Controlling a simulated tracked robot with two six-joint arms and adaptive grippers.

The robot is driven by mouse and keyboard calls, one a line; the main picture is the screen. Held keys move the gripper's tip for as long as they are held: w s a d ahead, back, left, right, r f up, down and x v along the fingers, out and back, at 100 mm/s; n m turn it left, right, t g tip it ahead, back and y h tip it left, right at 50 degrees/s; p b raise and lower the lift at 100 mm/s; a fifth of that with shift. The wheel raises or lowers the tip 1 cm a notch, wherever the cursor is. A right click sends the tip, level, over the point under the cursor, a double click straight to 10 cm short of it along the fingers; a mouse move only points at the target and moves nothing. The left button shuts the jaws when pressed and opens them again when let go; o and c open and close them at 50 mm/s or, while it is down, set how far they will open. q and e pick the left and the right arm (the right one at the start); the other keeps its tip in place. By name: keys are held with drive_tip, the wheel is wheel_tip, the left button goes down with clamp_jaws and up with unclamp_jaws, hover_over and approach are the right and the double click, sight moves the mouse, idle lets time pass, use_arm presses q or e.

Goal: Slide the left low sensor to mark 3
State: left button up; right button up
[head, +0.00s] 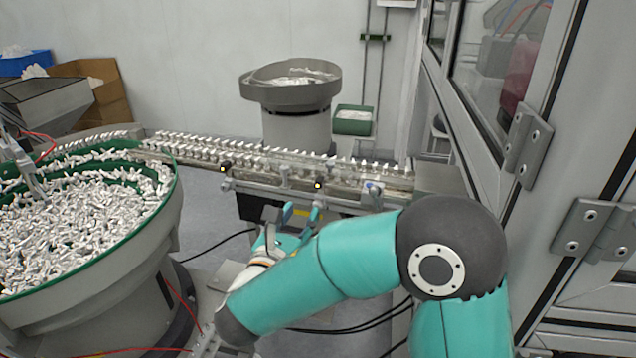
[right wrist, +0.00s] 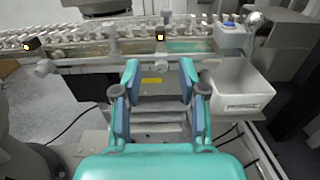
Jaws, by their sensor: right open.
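A small black sensor with a light spot (head: 225,168) sits on the front side of the conveyor rail, left of a second such sensor (head: 318,185). In the right wrist view the left sensor (right wrist: 29,45) is at the upper left, and the other (right wrist: 160,35) is near the top middle. No numbered marks can be read. My right gripper (head: 288,228) is in front of and below the rail, apart from both sensors. In the right wrist view the right gripper (right wrist: 160,82) is open and empty, its fingers below the second sensor. My left gripper is not seen.
The conveyor (head: 345,168) carries a row of white parts. A green-rimmed bowl (head: 172,200) full of white parts stands at left; a grey bowl feeder (head: 290,88) stands behind. Brackets and knobs stick out from the rail. A white bin (right wrist: 240,92) is right of the gripper.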

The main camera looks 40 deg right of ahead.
sight(318, 185)
drive_tip(key=p+x, duration=0.2)
drive_tip(key=x, duration=0.9)
drive_tip(key=shift+w+d, duration=0.2)
drive_tip(key=shift+d, duration=0.1)
clamp_jaws()
